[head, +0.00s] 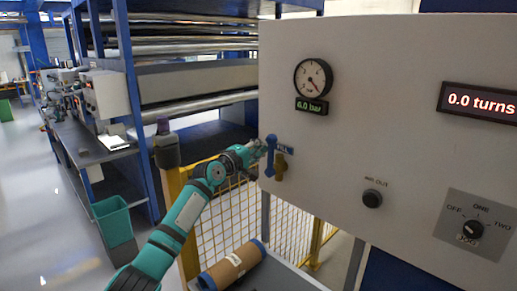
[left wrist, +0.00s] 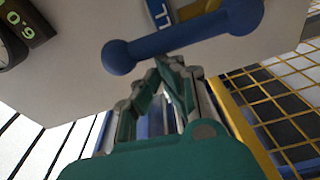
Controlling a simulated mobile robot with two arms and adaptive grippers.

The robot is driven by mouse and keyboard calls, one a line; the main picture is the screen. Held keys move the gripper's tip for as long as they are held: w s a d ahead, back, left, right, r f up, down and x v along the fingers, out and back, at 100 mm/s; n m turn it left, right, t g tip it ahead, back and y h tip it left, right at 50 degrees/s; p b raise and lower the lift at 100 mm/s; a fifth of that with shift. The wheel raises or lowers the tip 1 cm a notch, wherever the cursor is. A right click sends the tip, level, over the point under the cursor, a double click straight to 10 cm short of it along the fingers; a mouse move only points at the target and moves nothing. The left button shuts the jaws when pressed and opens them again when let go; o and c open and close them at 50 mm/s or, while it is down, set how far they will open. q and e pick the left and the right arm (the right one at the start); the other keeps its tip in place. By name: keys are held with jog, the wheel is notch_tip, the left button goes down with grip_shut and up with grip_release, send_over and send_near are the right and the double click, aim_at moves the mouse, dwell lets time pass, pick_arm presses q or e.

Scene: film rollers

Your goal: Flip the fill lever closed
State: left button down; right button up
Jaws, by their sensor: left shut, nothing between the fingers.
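The fill lever is a blue bar (head: 270,157) with rounded ends on the grey panel, hanging roughly upright in the head view. A brass fitting (head: 281,167) sits just to its right, beside a blue label. In the left wrist view the blue lever (left wrist: 185,41) crosses the top, with a blue label partly hidden behind it. My left gripper (head: 262,147) is at the lever's left side, near its upper part. In the left wrist view my left gripper (left wrist: 168,64) is shut and empty, its tips close to the lever's edge; I cannot tell whether they touch. My right gripper is out of view.
The panel carries a round gauge (head: 313,78) over a "6.0 bar" readout (head: 312,106), a "0.0 turns" display (head: 480,101), a black air outlet (head: 372,198) and a selector knob (head: 470,230). A yellow mesh fence (head: 228,215) and a brown roll (head: 233,266) lie below.

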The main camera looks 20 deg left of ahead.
aim_at(269, 148)
pick_arm(q)
jog(key=shift+s+d+m, duration=0.1)
jog(key=shift+d+m, duration=0.15)
jog(key=shift+m, duration=0.15)
jog(key=shift+s+d+m+b, duration=0.25)
jog(key=shift+d+m+b, duration=0.35)
jog(key=shift+m, duration=0.25)
jog(key=shift+s+d+m+b, duration=0.2)
jog(key=shift+d+m+b, duration=0.2)
jog(key=shift+d+m, duration=0.35)
jog(key=s+d+f+m+h+b, duration=0.2)
jog(key=d+f+m+b, duration=0.3)
jog(key=m, duration=1)
jog(key=shift+s+d+f+t+h+b, duration=0.3)
jog(key=shift+d+h+b, duration=0.2)
jog(key=shift+d+b, duration=0.5)
jog(key=shift+d, duration=0.2)
